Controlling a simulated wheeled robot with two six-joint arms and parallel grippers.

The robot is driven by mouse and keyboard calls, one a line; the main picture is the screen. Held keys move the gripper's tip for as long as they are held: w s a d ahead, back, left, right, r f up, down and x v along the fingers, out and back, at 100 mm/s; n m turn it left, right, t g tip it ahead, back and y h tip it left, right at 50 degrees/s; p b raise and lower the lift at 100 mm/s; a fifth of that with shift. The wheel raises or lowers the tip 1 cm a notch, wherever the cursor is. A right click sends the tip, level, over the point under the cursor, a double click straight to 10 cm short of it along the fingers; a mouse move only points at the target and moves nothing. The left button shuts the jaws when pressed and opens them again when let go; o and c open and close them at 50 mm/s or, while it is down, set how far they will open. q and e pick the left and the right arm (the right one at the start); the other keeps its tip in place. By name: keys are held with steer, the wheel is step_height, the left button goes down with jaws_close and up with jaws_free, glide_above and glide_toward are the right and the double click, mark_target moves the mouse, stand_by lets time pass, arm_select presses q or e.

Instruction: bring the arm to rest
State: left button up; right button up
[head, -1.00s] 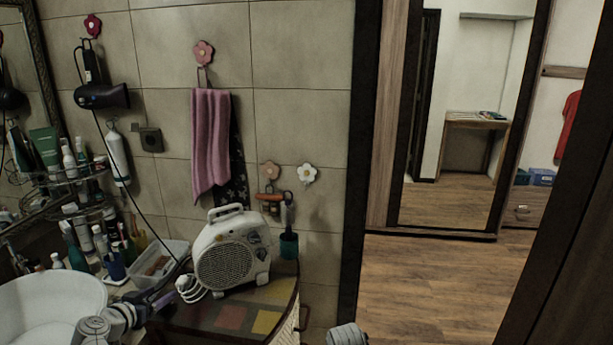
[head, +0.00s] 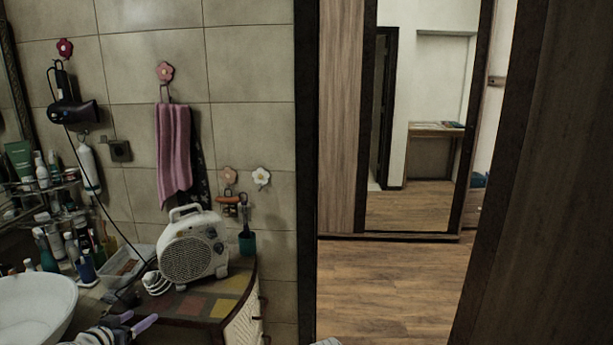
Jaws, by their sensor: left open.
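My left gripper (head: 133,321) is at the bottom left, low in front of the counter. Its two purple-tipped fingers are apart with nothing seen between them. It is to the right of the white vessel basin (head: 35,305) and in front of the fan heater; I cannot tell whether it touches the counter. Most of my left arm is below the frame. My right gripper does not show; only a small grey piece shows at the bottom edge.
A white fan heater (head: 193,250) stands on the patchwork-topped cabinet (head: 205,303). A clear tray (head: 127,265) and several bottles crowd the counter behind the basin. A dark door panel (head: 535,180) stands at right. Wooden floor (head: 395,290) lies open in the middle.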

arm_select(q)
steer(key=s+d+f+m+g+h, duration=0.15)
steer(key=d+f+g, duration=0.3)
steer(key=d, duration=0.75)
steer(key=s+d+f+m+g+h, duration=0.15)
steer(key=d+f+g, duration=0.3)
steer(key=d, duration=0.85)
steer(key=s+d+f+g+y, duration=0.2)
steer(key=s+d+y, duration=0.1)
steer(key=s+d, duration=0.2)
steer(key=s+d+f+g+y, duration=0.2)
steer(key=s+d, duration=0.4)
steer(key=s, duration=0.2)
steer(key=shift+d+f+g+y, duration=0.15)
steer(key=shift+f+g+y, duration=0.1)
steer(key=shift+g+y, duration=0.15)
